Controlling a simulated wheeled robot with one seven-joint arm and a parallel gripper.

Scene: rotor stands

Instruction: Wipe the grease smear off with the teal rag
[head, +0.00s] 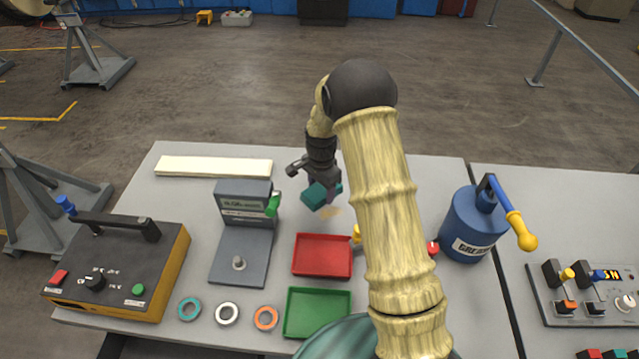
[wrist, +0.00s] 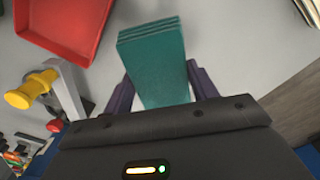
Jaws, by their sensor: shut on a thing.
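The teal rag (head: 315,196) is a folded block, held between the fingers of my gripper (head: 327,190) just over the grey table. In the wrist view the rag (wrist: 152,60) stands out between the two dark purple fingers of my gripper (wrist: 160,88), which are shut on it. The grease smear (head: 330,212) is a faint tan patch on the table, right beside the rag's lower edge in the head view. I cannot tell whether the rag touches the table. The smear does not show in the wrist view.
A red tray (head: 322,256) and a green tray (head: 316,313) lie nearer me. A grey gauge stand (head: 243,235) is to the left, a pale bar (head: 213,167) at the back left. A blue grease can (head: 472,225) stands right. My arm hides part of the table.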

